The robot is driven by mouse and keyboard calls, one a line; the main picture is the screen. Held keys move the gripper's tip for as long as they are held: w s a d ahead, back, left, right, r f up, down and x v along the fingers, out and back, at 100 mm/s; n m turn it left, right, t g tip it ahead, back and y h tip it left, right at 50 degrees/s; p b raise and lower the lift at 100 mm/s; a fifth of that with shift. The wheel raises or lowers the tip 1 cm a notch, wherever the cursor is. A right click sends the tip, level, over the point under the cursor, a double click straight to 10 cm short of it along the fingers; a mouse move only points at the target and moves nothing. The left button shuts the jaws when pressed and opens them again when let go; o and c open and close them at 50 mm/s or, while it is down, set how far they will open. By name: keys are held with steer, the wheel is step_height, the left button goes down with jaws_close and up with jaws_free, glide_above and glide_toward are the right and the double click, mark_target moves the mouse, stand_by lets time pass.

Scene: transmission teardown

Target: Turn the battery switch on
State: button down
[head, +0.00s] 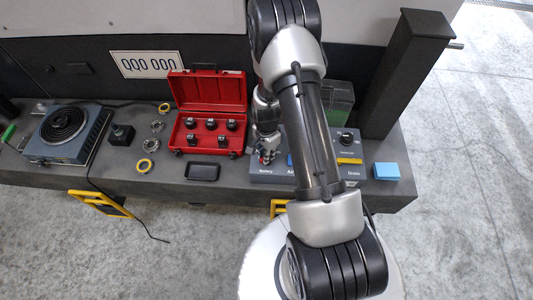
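A grey control panel (262,180) sits on the bench at the front, with a "Battery" label at its left end and a "Drain" label at its right. My gripper (266,155) points down over the panel's left end, just behind the "Battery" label. A small red part shows at the fingertips; I cannot tell whether it is the battery switch or whether the fingers touch it. The finger opening is too small and too covered to read. My arm hides the middle of the panel.
An open red case (207,117) with several dark sockets stands left of my gripper. A blue block (386,171) and a dark post (405,75) are on the right.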

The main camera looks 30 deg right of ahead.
steer(key=c, duration=1.6)
jaws_free()
step_height(320, 180, up, 12)
